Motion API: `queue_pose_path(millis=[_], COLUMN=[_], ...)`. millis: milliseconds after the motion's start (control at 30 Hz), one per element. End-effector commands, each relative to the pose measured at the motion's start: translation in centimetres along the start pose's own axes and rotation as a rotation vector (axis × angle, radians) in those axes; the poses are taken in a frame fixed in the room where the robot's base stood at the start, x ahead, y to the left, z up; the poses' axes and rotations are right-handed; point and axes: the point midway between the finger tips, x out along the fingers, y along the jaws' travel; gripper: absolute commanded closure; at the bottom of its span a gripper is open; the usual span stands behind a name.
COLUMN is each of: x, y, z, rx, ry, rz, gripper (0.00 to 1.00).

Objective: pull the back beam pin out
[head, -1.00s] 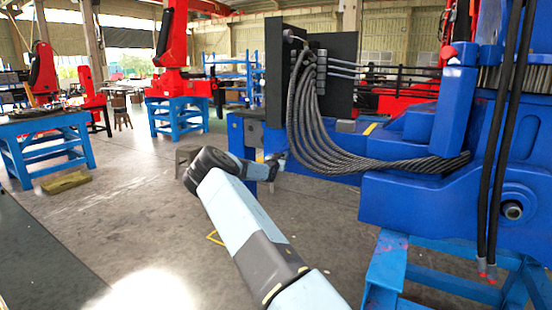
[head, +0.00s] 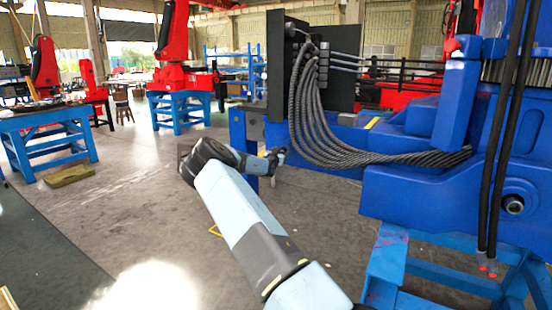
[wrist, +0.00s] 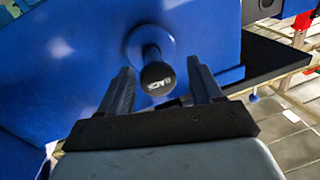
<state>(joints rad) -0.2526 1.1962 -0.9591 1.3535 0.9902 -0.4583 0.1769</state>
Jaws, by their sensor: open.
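The back beam pin (wrist: 155,75) sticks out of a round boss on a blue beam (wrist: 80,60) in the wrist view. Its dark end cap carries the word BACK. My gripper (wrist: 160,78) is open, with one dark finger on each side of the pin's end. No finger clearly touches the pin. In the head view my gripper (head: 278,156) is small, at the end of my arm beside the blue crane beam (head: 248,128). The pin cannot be made out there.
Thick grey hoses (head: 318,130) hang in a loop just right of my gripper, below a black plate (head: 340,75). The blue crane body (head: 420,195) fills the right side. Open concrete floor (head: 130,185) lies left of my arm.

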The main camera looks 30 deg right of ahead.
Motion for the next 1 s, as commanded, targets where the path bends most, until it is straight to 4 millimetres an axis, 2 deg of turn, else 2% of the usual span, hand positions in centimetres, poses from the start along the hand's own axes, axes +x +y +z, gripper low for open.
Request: queue_pose_path(millis=[400,600,800,1000], x=[-7.9,-10.9,-12.5,-12.8], y=[-0.3,-0.2,-0.2,-0.3], z=[0.1,0.1,0.2,0.2], rx=[0.0,0.0,0.0,0.0], ry=[-0.002,-0.002,-0.001,-0.001], rz=[-0.003,-0.002,-0.003,-0.004], gripper=[0.35,0.35,0.35,0.35])
